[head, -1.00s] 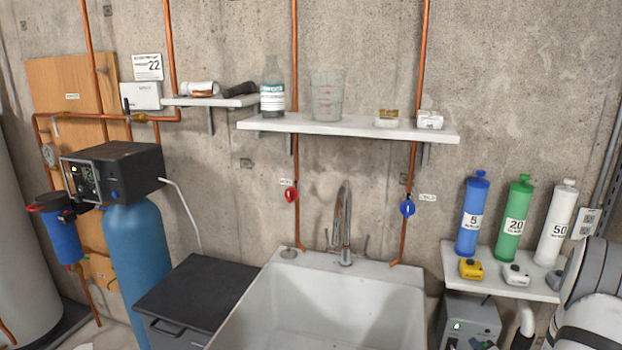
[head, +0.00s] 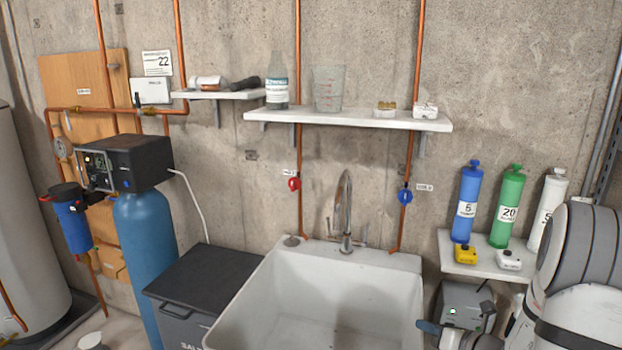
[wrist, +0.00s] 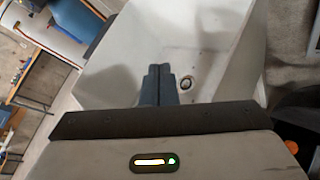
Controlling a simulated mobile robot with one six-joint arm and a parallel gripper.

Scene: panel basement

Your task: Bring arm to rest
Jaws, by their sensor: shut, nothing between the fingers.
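My gripper (wrist: 158,84) shows in the wrist view with its two dark blue-grey fingers together and nothing between them. Behind it in that view is the white sink basin (wrist: 215,55) with a round drain (wrist: 186,83). In the head view my arm (head: 580,270) is folded at the lower right, in front of the right-hand shelf.
The sink (head: 310,290) stands in the middle under a wall shelf (head: 350,121). Blue (head: 466,205), green (head: 508,208) and white (head: 545,212) cartridges stand on the right shelf (head: 460,268), close to my arm. A black-lidded bin (head: 205,280) and blue tank (head: 145,250) are left.

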